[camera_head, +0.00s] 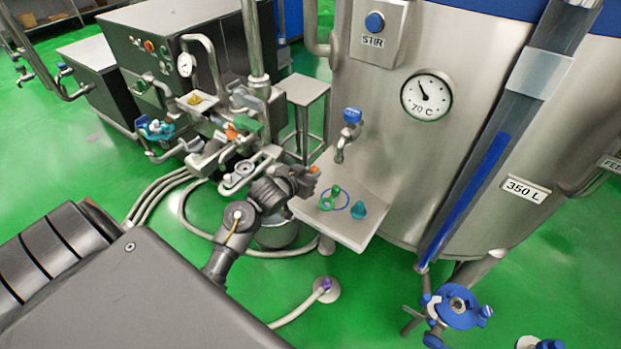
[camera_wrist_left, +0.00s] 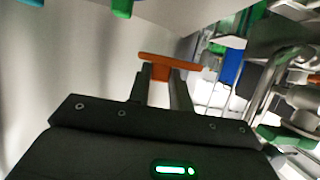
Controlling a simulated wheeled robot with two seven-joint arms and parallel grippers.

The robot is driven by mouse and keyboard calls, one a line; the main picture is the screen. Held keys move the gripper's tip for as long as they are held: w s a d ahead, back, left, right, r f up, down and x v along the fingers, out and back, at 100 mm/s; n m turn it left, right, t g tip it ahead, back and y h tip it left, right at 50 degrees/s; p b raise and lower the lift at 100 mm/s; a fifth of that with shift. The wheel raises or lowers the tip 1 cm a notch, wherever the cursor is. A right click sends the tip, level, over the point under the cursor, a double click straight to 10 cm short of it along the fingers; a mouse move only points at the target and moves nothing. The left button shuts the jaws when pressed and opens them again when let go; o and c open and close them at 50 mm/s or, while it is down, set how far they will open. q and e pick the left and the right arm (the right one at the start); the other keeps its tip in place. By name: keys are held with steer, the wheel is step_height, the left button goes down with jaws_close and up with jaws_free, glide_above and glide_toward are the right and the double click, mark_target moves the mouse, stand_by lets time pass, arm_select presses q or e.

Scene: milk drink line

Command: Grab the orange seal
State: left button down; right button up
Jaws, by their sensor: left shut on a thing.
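The orange seal (camera_wrist_left: 188,64) shows edge-on as a thin bar across the fingertips in the left wrist view. My left gripper (camera_wrist_left: 161,78) is shut on it, with a small orange part between the two fingers. In the head view a little of the orange seal (camera_head: 314,169) shows at the tip of my left gripper (camera_head: 304,177), by the left edge of the small steel shelf (camera_head: 346,233). Most of the seal is hidden there. I cannot tell whether it touches the shelf. My right gripper is not in view.
On the shelf lie a green part (camera_head: 329,197), a blue ring and a teal cone-shaped part (camera_head: 358,210). A blue-handled tap (camera_head: 351,125) sticks out above the shelf from the steel tank (camera_head: 480,110). Pipes and valves crowd the left, and a bucket (camera_head: 278,236) stands below.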

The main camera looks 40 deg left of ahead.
arm_select(q)
steer(key=s+d+r, duration=0.5)
steer(key=s+r, duration=0.1)
steer(key=s, duration=0.3)
steer(key=shift+d+b, duration=0.35)
steer(key=shift+d, duration=0.05)
